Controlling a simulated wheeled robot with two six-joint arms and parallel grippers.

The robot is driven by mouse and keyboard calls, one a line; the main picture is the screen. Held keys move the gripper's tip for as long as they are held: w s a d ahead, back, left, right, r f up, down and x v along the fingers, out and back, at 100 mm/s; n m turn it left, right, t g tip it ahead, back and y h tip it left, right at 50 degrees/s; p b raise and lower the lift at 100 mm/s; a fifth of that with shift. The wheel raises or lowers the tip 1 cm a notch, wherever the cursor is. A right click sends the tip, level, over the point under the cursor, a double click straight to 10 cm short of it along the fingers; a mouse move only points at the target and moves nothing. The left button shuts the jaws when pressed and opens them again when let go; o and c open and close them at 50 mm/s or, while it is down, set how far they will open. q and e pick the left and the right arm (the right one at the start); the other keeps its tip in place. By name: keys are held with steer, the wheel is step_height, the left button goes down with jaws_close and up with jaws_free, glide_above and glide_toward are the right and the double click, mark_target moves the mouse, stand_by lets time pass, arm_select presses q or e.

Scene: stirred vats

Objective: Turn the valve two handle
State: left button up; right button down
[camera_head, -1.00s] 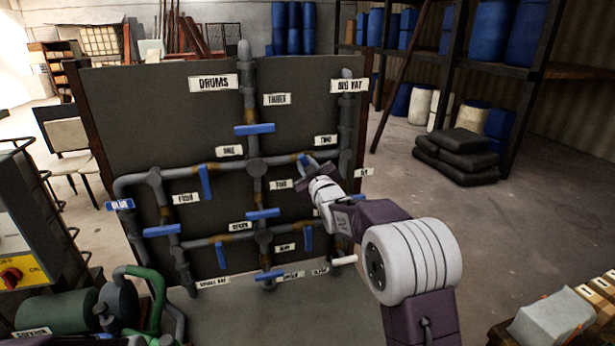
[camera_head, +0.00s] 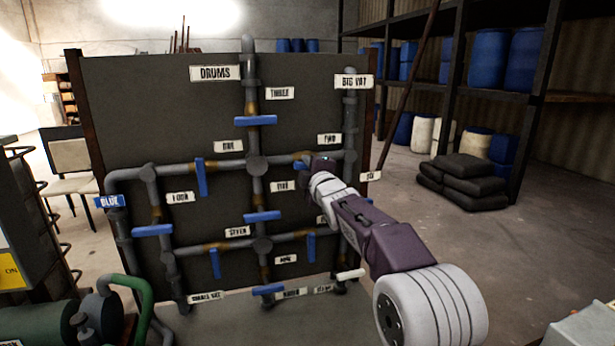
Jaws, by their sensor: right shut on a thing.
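The pipe panel (camera_head: 120,110) stands in front of me with several blue valve handles. The label TWO (camera_head: 329,139) sits above the right part of the upper horizontal pipe. Below and left of it is the valve two handle (camera_head: 298,163), of which only a small blue part shows. My right gripper (camera_head: 306,165) is at this handle, shut on it, and covers most of it. How far the handle is turned cannot be told. My left gripper is not in view.
Near mine are the valve one handle (camera_head: 201,177), hanging vertical, and the valve five handle (camera_head: 262,216), lying level. Black sacks (camera_head: 470,180) lie at right. Open floor lies between panel and sacks.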

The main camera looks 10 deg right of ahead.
steer(key=shift+f+n+b, duration=0.3)
steer(key=shift+n+b, duration=0.35)
steer(key=shift+n, duration=0.35)
steer(key=c, duration=1.3)
jaws_free()
steer(key=shift+a, duration=0.1)
steer(key=shift+r, duration=0.1)
steer(key=shift+s, duration=0.2)
steer(key=s+b, duration=0.2)
steer(key=s, duration=0.6)
steer(key=shift+s+b, duration=0.4)
